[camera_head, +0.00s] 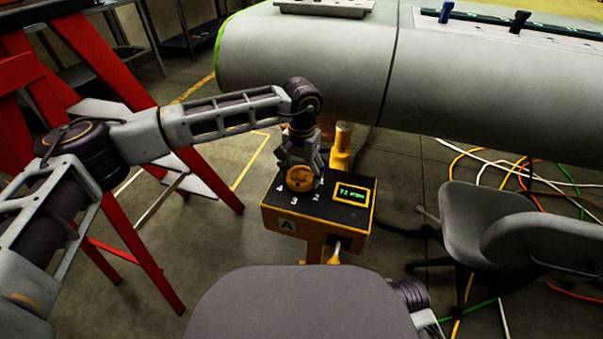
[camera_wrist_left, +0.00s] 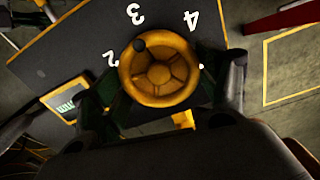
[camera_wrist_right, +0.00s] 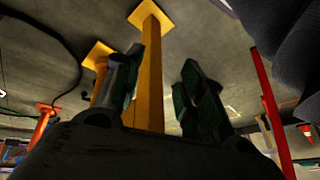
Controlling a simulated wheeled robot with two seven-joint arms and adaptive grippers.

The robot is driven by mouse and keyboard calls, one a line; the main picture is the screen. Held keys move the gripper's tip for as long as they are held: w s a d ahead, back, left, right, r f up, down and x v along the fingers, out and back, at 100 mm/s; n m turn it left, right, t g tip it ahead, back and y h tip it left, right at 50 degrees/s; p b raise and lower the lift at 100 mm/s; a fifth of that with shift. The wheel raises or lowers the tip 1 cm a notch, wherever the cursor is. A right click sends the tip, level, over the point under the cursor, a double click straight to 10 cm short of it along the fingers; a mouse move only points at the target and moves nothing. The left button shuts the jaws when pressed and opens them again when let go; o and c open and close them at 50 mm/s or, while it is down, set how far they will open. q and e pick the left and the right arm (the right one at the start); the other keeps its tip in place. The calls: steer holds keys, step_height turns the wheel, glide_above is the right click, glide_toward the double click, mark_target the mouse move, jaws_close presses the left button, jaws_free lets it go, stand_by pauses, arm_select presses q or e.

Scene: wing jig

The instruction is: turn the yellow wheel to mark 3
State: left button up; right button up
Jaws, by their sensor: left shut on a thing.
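The yellow wheel (camera_head: 299,179) sits on the dark top of a yellow control box (camera_head: 280,217), partly covered by my left gripper (camera_head: 301,168) in the head view. In the left wrist view the wheel (camera_wrist_left: 160,75) shows whole, with a dark knob (camera_wrist_left: 139,45) on its rim. The knob lies towards mark 3 (camera_wrist_left: 135,13), slightly to the mark 2 (camera_wrist_left: 108,58) side. Mark 4 (camera_wrist_left: 191,20) is to the right. My left gripper's fingers (camera_wrist_left: 160,88) are shut on the wheel from both sides. My right gripper (camera_wrist_right: 158,90) is open and empty in the right wrist view.
A lit green display (camera_head: 350,193) is on the box; its text is too small to read surely. A large grey wing (camera_head: 310,70) lies behind. A grey chair (camera_head: 480,225) and loose cables are at right, a red frame (camera_head: 130,220) at left.

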mark_target(302, 175)
arm_select(q)
steer(key=shift+m, duration=0.3)
steer(key=o, duration=1)
steer(key=shift+o, duration=0.2)
step_height(302, 175, up, 12)
stand_by(0.5)
steer(key=shift+f, duration=0.1)
stand_by(0.4)
